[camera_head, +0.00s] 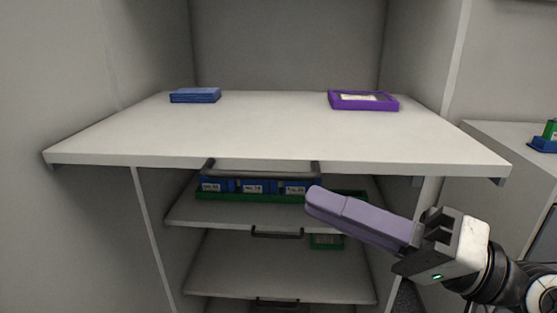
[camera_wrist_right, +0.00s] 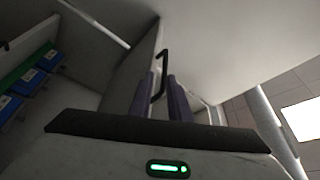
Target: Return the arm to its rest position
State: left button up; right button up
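My right gripper (camera_head: 312,198) comes in from the lower right in the head view, its purple fingers pointing left and up. Its tips are close to the right end of the dark handle (camera_head: 262,166) at the front edge of the white top shelf (camera_head: 270,130). In the right wrist view the two fingers (camera_wrist_right: 161,76) stand apart with a gap, and the handle (camera_wrist_right: 163,62) shows in line with that gap. I cannot tell whether they touch it. No object is held between the fingers. My left gripper is not in view.
A blue case (camera_head: 195,95) and a purple tray (camera_head: 363,101) lie on the top shelf. Below, labelled blue boxes (camera_head: 253,186) sit on a green tray (camera_head: 235,197). Lower shelves have handles (camera_head: 277,232). A side counter (camera_head: 505,140) stands at right. The shelf's middle is clear.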

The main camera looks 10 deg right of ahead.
jog(key=w+d+f+m+t+h, duration=0.1)
jog(key=w+f+h, duration=0.15)
jog(key=f, duration=0.55)
jog(key=w+d+f+h, duration=0.1)
jog(key=d+f+h, duration=0.15)
jog(key=f, duration=0.65)
jog(key=w+f+m+t+h, duration=0.1)
jog(key=f+h, duration=0.3)
jog(key=f, duration=0.4)
jog(key=s+f+n+g+h, duration=0.1)
jog(key=s+f+h, duration=0.1)
jog(key=s+f, duration=0.3)
jog(key=s+f+n+g+h, duration=0.1)
jog(key=s+f, duration=0.4)
jog(key=f, duration=0.6)
jog(key=s+d+f+n+g+h, duration=0.1)
jog(key=s+f+n+g+h, duration=0.1)
jog(key=s+f, duration=0.3)
notch_tip(320, 180, down, 4)
jog(key=shift+s+f+h+p, duration=0.1)
jog(key=shift+s+h+p, duration=0.15)
jog(key=shift+h+p, duration=0.15)
